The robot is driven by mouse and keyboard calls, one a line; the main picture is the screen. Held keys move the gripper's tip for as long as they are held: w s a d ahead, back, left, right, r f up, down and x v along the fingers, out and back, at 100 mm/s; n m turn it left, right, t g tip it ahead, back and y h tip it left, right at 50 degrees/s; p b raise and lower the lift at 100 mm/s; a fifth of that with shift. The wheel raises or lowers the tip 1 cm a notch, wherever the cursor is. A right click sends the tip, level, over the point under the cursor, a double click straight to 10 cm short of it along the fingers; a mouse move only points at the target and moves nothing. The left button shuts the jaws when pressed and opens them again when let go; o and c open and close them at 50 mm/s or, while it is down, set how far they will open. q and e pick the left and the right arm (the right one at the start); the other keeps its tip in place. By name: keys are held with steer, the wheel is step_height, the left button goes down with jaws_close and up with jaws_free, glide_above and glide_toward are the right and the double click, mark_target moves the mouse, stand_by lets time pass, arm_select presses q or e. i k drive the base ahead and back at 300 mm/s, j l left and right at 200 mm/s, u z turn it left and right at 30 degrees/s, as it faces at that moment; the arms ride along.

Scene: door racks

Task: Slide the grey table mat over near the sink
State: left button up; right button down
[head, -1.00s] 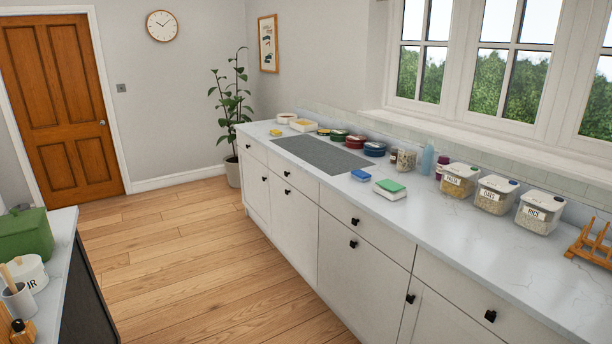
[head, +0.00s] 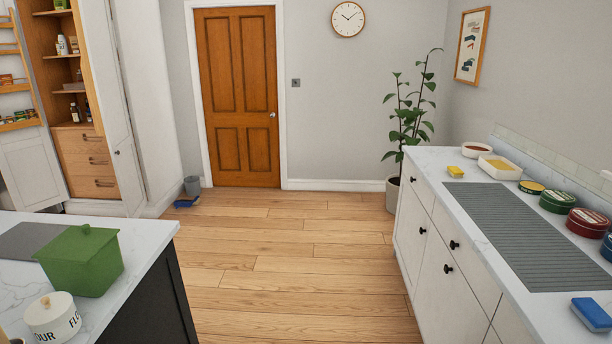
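A flat grey ribbed mat (head: 530,236) lies lengthwise on the white marbled counter (head: 432,163) at the right. A second flat grey piece (head: 30,240), smooth and darker, lies on the island top at the left, partly cut off by the frame edge and touching or just behind a green lidded box (head: 84,262). I cannot tell which of the two is the table mat. No sink basin or tap is visible. Neither of my grippers is in view.
A flour jar (head: 53,318) stands at the island's front. Tins (head: 558,202), a dish with a yellow item (head: 499,167) and a blue sponge (head: 591,314) surround the ribbed mat. Wooden floor (head: 290,260) is clear between island and counter. A plant, a closed door and an open cupboard stand beyond.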

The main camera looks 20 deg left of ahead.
mark_target(21, 242)
steer(key=i+u, duration=0.4)
steer(key=i, duration=1.25)
steer(key=i+l, duration=0.1)
steer(key=i, duration=0.35)
steer(key=i+u, duration=0.1)
steer(key=i, duration=0.4)
steer(key=i+l, duration=0.2)
steer(key=i, duration=0.25)
steer(key=u, duration=1.8)
steer(key=i+l, duration=0.05)
